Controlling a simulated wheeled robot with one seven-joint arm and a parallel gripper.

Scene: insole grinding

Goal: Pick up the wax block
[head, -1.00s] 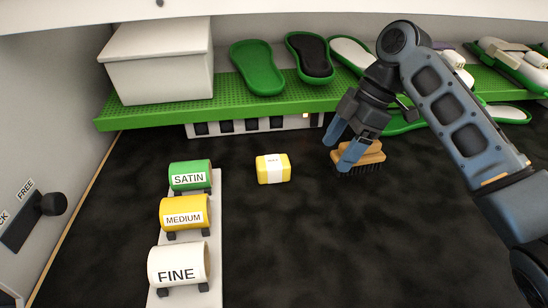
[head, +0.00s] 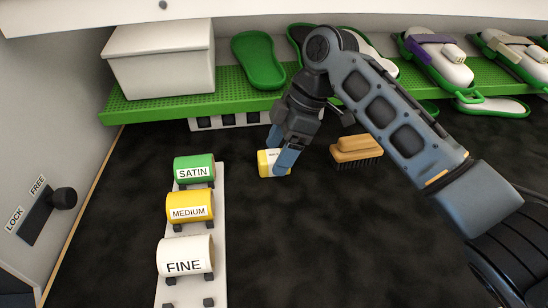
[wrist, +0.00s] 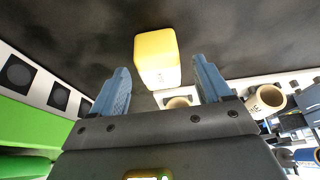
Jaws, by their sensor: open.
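The wax block (head: 264,164) is a small yellow block with a white label band, lying on the dark work surface. In the head view my gripper (head: 280,150) is above and partly in front of its right side, hiding part of it. In the wrist view the wax block (wrist: 157,57) shows just beyond the fingertips, roughly centred between them. My gripper (wrist: 161,72) is open with nothing between its fingers. I cannot tell whether a finger touches the block.
A wooden brush (head: 357,151) lies to the right of the block. Three labelled rollers sit on a pale strip (head: 217,235) at the left. A green perforated shelf (head: 160,107) with insoles and a white box (head: 160,60) runs behind. The dark surface in front is clear.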

